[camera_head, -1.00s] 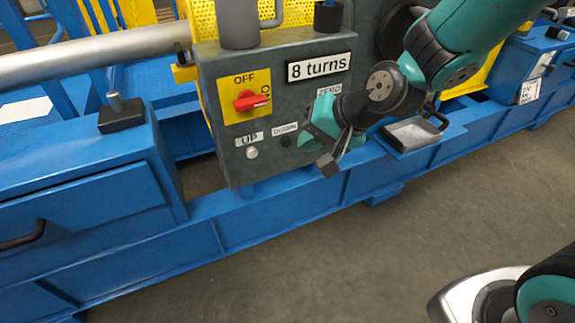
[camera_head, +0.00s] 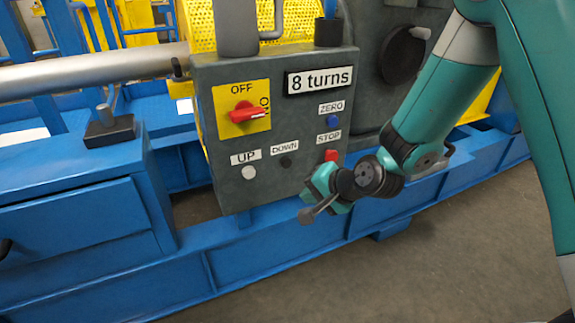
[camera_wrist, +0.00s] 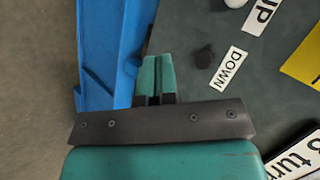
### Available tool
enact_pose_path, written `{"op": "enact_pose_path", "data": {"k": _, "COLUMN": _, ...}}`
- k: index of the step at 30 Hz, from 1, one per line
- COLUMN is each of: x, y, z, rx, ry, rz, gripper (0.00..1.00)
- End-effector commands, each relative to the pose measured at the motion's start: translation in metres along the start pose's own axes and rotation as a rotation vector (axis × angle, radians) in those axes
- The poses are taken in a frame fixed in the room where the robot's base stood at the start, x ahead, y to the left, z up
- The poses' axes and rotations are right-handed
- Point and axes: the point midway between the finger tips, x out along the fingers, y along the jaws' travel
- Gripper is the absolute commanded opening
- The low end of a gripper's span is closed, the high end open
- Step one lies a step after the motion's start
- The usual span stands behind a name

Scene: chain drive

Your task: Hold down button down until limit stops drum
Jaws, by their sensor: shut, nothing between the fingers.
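The grey control panel (camera_head: 230,187) carries a black button (camera_head: 286,161) under the DOWN label (camera_head: 284,147). In the wrist view, the black button (camera_wrist: 204,57) lies to the upper right of my fingertips, beside its DOWN label (camera_wrist: 229,70). My gripper (camera_head: 308,215) is below and right of the button in the head view, apart from it. In the wrist view, the fingers of my gripper (camera_wrist: 155,62) are together with nothing between them. A counter plate (camera_head: 320,80) reads "8 turns". The yellow mesh drum guard (camera_head: 245,22) is behind the panel.
A white UP button (camera_head: 248,172) is left of the black one. A red STOP button (camera_head: 331,155) and a blue ZERO button (camera_head: 333,121) are to the right. A red switch (camera_head: 246,112) sits on a yellow plate. A blue frame (camera_head: 260,255) runs below the panel.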

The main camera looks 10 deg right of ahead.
Motion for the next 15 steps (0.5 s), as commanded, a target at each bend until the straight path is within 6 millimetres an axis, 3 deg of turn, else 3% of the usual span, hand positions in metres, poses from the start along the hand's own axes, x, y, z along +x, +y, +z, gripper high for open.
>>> {"op": "enact_pose_path", "data": {"k": 15, "x": 0.044, "y": -0.034, "z": -0.033, "rx": -0.001, "ry": 0.0, "rz": -0.001, "gripper": 0.0}}
